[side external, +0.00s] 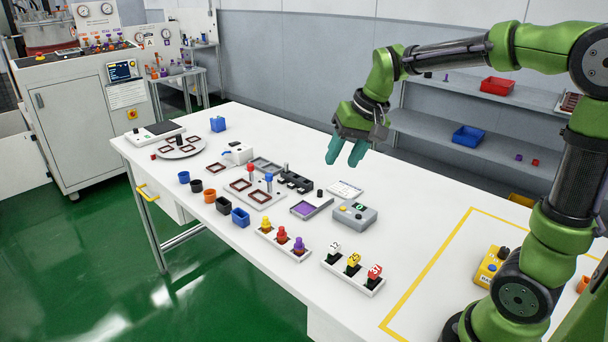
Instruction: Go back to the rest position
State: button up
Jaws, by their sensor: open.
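My gripper (346,150) hangs from my green arm above the back middle of the white table, with its teal fingers pointing down. The fingers are apart and nothing shows between them. It is clear of the table and of the items under it. No marker for a rest position can be made out.
The white table (262,249) holds small fixtures, a row of cups (210,196), a grey button box (355,214), a rack of coloured pegs (283,240) and a rack of number tags (353,270). A yellow control box (490,266) stands near my base. Shelves with bins are behind.

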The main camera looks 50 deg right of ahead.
jog(key=s+a+n+t, duration=0.1)
jog(key=s+a, duration=0.3)
jog(key=s, duration=0.3)
jog(key=s+a+n+t+y, duration=0.1)
jog(key=s+a+t, duration=0.1)
jog(key=s+a, duration=0.2)
jog(key=s, duration=0.3)
jog(key=shift+s+a+n, duration=0.2)
jog(key=shift+a+n, duration=0.1)
